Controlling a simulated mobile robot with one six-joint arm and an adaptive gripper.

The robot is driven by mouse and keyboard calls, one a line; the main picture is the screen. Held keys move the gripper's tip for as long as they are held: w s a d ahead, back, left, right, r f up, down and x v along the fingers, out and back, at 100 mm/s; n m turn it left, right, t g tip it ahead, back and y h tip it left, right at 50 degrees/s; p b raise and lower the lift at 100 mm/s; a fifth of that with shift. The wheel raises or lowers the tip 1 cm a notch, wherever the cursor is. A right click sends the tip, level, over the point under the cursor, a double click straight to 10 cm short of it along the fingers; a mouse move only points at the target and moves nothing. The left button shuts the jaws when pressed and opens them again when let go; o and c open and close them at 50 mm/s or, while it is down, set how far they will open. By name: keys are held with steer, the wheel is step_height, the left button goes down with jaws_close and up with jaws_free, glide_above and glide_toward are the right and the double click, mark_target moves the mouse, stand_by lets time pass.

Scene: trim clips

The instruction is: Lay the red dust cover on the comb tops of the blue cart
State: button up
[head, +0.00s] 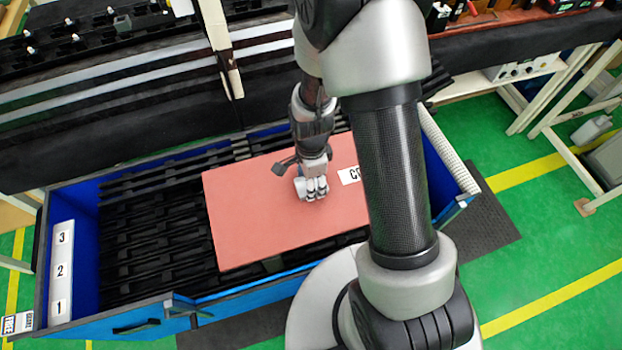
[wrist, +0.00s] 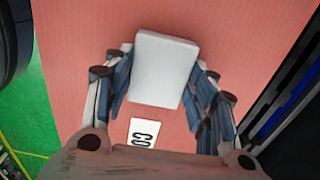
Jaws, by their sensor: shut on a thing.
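The red dust cover (head: 245,215) is a flat panel over the right and middle part of the blue cart (head: 140,318). A white label with black letters, partly hidden, is on it. The black comb tops (head: 150,235) show to its left. My gripper (head: 313,190) is above the cover. In the wrist view the cover (wrist: 75,60) fills most of the picture, and my gripper (wrist: 163,85) is shut on its white block handle (wrist: 165,68). Whether the cover touches the combs under it I cannot tell. My arm hides its right part.
A white plate numbered 1, 2, 3 (head: 62,270) is on the cart's left end. A dark bench with rails (head: 110,80) stands behind the cart. Green floor with yellow lines (head: 545,210) is open at the right, with a white-legged table (head: 570,130) beyond.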

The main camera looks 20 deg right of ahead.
steer(key=shift+f+b, duration=0.45)
steer(key=shift+f, duration=0.1)
steer(key=o, duration=1.4)
steer(key=shift+c, duration=0.2)
step_height(320, 180, up, 12)
steer(key=shift+r, duration=0.1)
